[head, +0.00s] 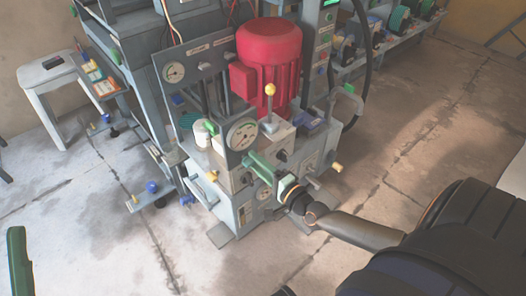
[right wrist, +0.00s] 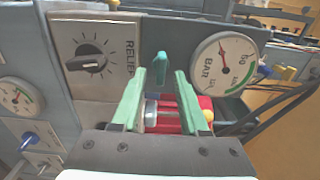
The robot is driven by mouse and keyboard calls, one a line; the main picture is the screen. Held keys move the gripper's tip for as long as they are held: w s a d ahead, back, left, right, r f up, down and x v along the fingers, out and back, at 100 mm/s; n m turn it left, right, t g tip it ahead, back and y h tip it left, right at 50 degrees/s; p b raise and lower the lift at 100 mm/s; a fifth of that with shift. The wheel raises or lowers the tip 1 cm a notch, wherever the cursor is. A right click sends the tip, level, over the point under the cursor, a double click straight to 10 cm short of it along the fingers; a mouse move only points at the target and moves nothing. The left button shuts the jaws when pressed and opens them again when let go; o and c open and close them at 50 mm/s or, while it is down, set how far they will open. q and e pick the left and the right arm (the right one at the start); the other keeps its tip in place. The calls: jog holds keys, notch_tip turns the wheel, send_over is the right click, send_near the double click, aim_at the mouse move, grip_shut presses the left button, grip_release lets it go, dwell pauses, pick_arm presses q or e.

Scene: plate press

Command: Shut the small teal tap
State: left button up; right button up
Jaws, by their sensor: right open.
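The small teal tap (right wrist: 160,68) shows in the right wrist view as an upright teal handle, between the RELIEF knob and a pressure gauge. My right gripper (right wrist: 153,80) is open, its two green fingers on either side of the tap in the picture. I cannot tell whether the tap is between the fingertips or just beyond them; no touch shows. In the head view my right gripper (head: 257,160) reaches the front of the press, and the tap cannot be made out. A green piece at the lower left edge looks like a finger of my left gripper (head: 18,262); its state is unclear.
The black RELIEF knob (right wrist: 90,63) is left of the tap and the BAR gauge (right wrist: 222,62) right of it, both close to the fingers. A yellow-topped lever (head: 270,90) stands before the red motor (head: 272,55). The floor right of the press is clear.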

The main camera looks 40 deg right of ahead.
jog(key=s+p, duration=0.3)
jog(key=s, duration=0.9)
jog(key=shift+s+d, duration=0.2)
jog(key=shift+d, duration=0.25)
dwell(0.9)
